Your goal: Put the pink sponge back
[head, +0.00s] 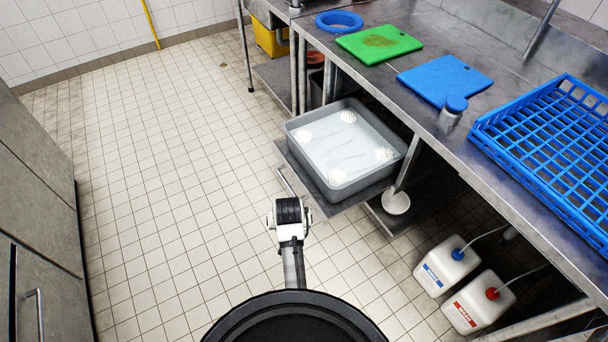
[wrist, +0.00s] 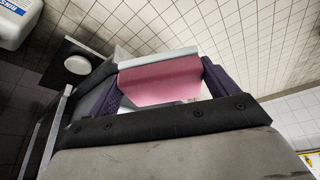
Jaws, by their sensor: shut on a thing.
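The pink sponge (wrist: 162,80) shows in the wrist view, between the two purple fingers of my gripper (wrist: 164,86). The gripper is shut on it, with a finger at its left and right sides. A pale strip runs along the sponge's upper edge. In the head view my arm reaches forward over the floor, but the fingers and the sponge cannot be made out there.
A grey tub (head: 372,183) of clear water sits on a low shelf ahead. The steel counter (head: 430,125) holds a green board (head: 379,43), a blue board (head: 444,78) and a blue rack (head: 560,120). Two white jugs (head: 447,266) stand below. Tiled floor at left is clear.

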